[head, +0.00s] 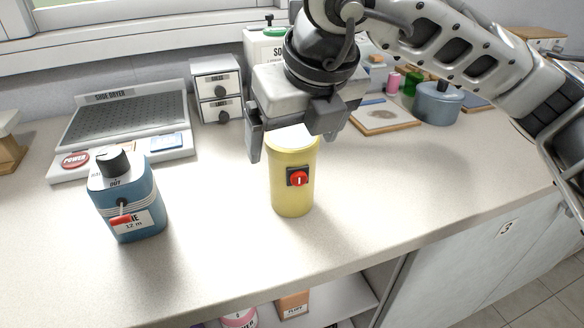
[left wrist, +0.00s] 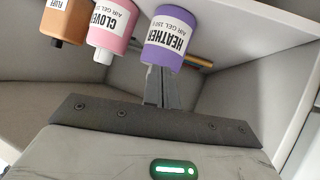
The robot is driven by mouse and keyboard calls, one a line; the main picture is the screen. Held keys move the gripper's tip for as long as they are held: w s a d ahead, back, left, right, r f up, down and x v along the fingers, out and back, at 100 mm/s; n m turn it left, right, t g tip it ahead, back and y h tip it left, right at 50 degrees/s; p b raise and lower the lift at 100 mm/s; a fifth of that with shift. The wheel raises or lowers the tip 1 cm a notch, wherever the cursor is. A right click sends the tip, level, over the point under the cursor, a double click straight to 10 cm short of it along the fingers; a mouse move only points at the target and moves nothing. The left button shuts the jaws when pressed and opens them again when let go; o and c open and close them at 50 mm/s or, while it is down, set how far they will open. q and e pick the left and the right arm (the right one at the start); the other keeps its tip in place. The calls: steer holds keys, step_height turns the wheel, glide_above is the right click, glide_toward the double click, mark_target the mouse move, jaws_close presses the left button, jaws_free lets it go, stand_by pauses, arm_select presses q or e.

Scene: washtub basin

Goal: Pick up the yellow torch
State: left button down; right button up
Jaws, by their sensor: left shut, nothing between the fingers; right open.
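The yellow torch (head: 291,178), a yellow cylinder with a red switch on a dark plate, stands upright on the counter in the head view. My right gripper (head: 289,138) is open over its top, one finger to the left of the torch and the other near its upper right side. Part of the torch's top is hidden by the gripper; I cannot tell whether the fingers touch it. My left gripper (left wrist: 160,88) shows only in the left wrist view, shut and empty, its tips close to a purple HEATHER bottle (left wrist: 168,40).
A blue box (head: 127,200) with a black knob stands left of the torch. A shoe dryer (head: 125,112), small drawers (head: 217,90) and a blue pot (head: 437,102) stand farther back. Pink (left wrist: 112,28) and orange (left wrist: 66,20) bottles are beside the purple one. The counter's front left is clear.

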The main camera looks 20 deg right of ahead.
steer(key=shift+x, duration=1.4)
steer(key=c, duration=1.3)
steer(key=shift+o, duration=0.2)
steer(key=shift+r, duration=0.2)
